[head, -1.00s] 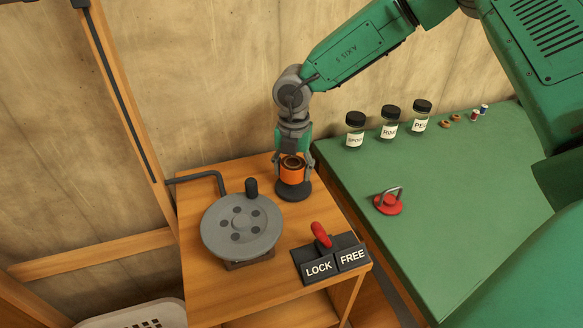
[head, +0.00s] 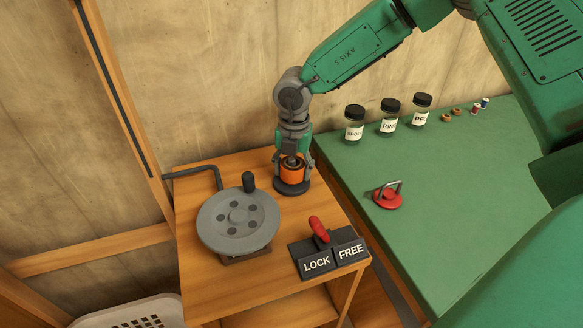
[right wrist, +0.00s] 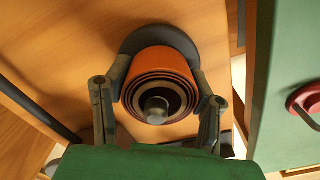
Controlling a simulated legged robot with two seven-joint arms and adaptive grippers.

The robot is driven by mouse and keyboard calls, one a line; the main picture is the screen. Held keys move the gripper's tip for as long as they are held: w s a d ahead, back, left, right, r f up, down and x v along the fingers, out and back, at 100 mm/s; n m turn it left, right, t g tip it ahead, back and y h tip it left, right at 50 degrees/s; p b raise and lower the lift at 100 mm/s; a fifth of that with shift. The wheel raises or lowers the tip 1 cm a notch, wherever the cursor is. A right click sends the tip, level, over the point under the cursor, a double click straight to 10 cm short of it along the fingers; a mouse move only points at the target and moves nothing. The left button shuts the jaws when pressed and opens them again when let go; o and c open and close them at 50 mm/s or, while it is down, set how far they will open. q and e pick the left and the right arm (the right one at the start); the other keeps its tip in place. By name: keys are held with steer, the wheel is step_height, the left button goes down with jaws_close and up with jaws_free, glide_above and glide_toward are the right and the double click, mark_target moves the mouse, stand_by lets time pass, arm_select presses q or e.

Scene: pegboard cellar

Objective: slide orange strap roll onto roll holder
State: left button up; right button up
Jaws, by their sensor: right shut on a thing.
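The orange strap roll (head: 292,172) is low on the roll holder (head: 291,187), a dark round base with an upright post. In the right wrist view the post's grey tip (right wrist: 156,108) shows inside the hole of the orange strap roll (right wrist: 165,65), so the roll is around the post. My right gripper (head: 293,178) is shut on the roll, one finger on each side, also seen in the right wrist view (right wrist: 158,92). Whether the roll touches the base is hard to tell. My left gripper is not in view.
A grey crank wheel (head: 237,222) stands left of the holder. A LOCK/FREE switch (head: 328,252) with a red lever is in front. On the green bench (head: 450,200) are labelled jars (head: 389,118), a red suction handle (head: 388,195) and small spools.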

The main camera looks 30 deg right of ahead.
steer(key=shift+f, duration=0.15)
steer(key=o, duration=1.6)
step_height(320, 180, up, 12)
steer(key=shift+d+f, duration=0.1)
steer(key=shift+d, duration=0.05)
